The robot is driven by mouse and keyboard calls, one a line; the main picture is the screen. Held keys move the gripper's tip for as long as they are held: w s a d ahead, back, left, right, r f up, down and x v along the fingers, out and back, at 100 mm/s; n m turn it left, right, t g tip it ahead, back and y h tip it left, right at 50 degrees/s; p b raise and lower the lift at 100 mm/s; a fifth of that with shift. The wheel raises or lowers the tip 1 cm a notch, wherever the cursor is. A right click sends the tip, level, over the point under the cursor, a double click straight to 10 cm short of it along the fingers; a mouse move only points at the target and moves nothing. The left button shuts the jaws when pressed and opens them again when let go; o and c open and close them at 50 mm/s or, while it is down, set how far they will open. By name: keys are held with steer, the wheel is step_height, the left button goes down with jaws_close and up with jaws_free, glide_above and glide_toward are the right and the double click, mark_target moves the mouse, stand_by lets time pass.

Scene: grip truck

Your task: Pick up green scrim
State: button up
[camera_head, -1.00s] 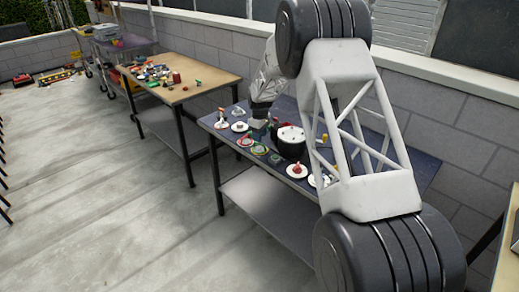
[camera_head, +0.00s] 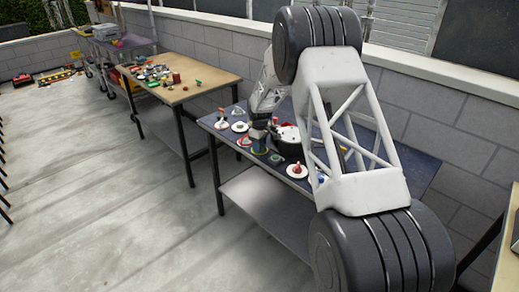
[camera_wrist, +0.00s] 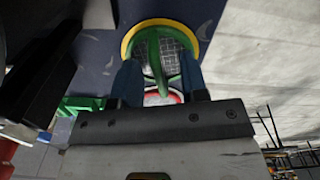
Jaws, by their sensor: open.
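The green scrim (camera_wrist: 160,50) shows in the wrist view as a round mesh with a yellow and green rim and a raised green handle. In the head view it is a small green disc (camera_head: 260,151) near the front edge of the dark table, partly hidden by my gripper (camera_head: 259,140). In the wrist view my gripper (camera_wrist: 160,85) is open. Its two blue fingers lie on either side of the green handle, with gaps between them and the handle. I cannot tell how far above the scrim the fingertips are.
A red-rimmed disc (camera_wrist: 172,97) lies close to the green scrim. A black pot (camera_head: 288,146), a white plate with a red piece (camera_head: 297,171) and other small discs stand around it. A wooden table (camera_head: 205,84) with small parts stands to the left.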

jaws_close()
steer(key=shift+r, duration=0.15)
steer(key=shift+r, duration=0.85)
steer(key=shift+s+r, duration=0.25)
steer(key=shift+r, duration=0.6)
steer(key=s+d+r, duration=0.1)
steer(key=s+d, duration=0.2)
steer(key=s, duration=1.2)
steer(key=shift+r, duration=0.15)
steer(key=shift+s, duration=0.1)
steer(key=shift+d+r, duration=0.1)
